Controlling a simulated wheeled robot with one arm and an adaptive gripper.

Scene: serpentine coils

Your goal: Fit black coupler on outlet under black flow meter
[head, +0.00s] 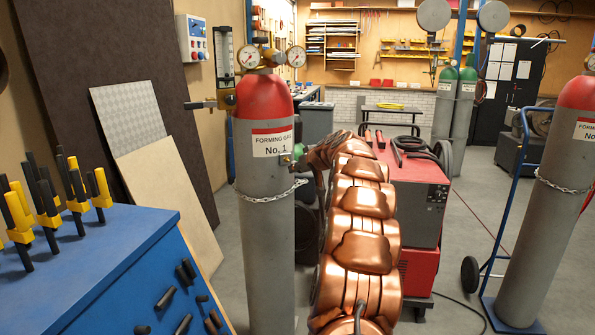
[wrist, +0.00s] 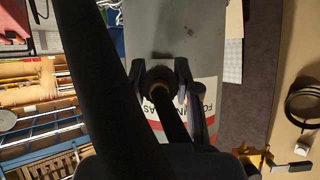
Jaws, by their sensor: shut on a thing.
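The black flow meter (head: 223,58) stands upright beside the two-gauge regulator (head: 264,58) on the red-topped cylinder labelled No. 1 (head: 263,190). Brass fittings (head: 228,102) show below the meter, with a dark piece (head: 200,104) reaching left; I cannot clearly make out the outlet. In the wrist view my gripper (wrist: 160,72) is shut on the black coupler (wrist: 157,80), a dark ring with a brownish inside. It is in front of the labelled cylinder, apart from the brass parts (wrist: 250,154) at the lower right. The head view hardly shows the gripper and coupler.
A thick black tube (wrist: 100,75) crosses the wrist view. A chain (head: 270,196) rings the cylinder. A blue tool cabinet (head: 100,260) stands at left, a red welding unit (head: 425,190) behind at right. A second cylinder (head: 545,210) stands on a blue trolley (head: 497,270).

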